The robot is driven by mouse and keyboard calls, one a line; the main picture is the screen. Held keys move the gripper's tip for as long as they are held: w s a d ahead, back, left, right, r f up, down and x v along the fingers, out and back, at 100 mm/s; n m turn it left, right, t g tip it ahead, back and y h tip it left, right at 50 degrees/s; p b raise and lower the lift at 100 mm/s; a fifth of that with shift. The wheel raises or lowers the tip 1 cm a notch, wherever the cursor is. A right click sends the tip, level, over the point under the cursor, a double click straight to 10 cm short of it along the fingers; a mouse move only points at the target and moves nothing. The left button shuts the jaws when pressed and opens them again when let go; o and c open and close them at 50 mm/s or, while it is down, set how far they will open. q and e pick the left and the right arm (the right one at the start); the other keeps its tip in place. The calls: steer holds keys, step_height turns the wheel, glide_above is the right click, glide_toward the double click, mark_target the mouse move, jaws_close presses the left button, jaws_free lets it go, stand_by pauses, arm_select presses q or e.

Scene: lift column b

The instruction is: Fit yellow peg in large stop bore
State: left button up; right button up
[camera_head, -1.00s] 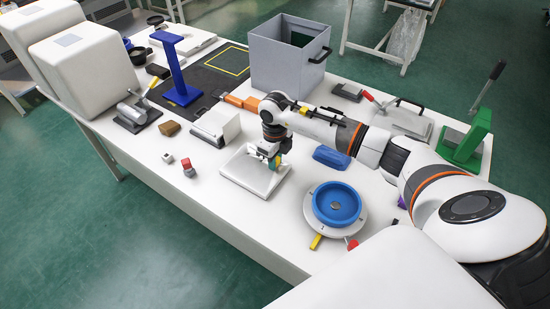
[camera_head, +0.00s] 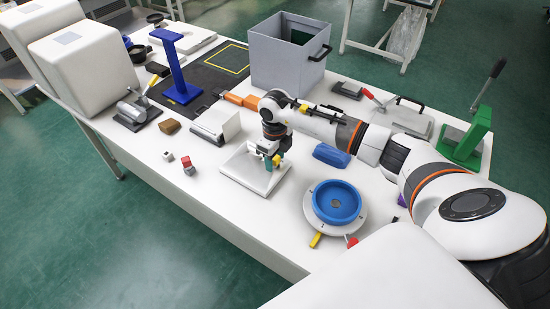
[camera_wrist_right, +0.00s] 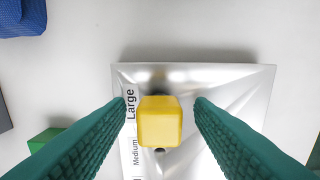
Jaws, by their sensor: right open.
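The metal stop plate (camera_head: 250,180) lies on the white table; in the right wrist view the plate (camera_wrist_right: 245,85) carries the words "Large" and "Medium". The yellow peg (camera_wrist_right: 160,122) stands beside the "Large" label, seen from above; it hides whatever is under it, so its depth in the bore cannot be told. A dark hole shows just below it. My right gripper (camera_wrist_right: 160,118) is open, its two green fingers on either side of the peg with a gap each side. In the head view my right gripper (camera_head: 270,162) is low over the plate, with the yellow peg (camera_head: 276,160) at its fingers.
A blue block (camera_head: 331,156) and a round fixture with a blue ring (camera_head: 337,203) are to the right of the plate. A grey bin (camera_head: 285,58) stands behind. A green block (camera_wrist_right: 46,138) is left of the plate in the wrist view. Small cubes (camera_head: 188,168) lie left.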

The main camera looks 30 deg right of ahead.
step_height(320, 180, up, 12)
steer(key=b, duration=0.1)
steer(key=shift+f, duration=0.25)
stand_by(0.6)
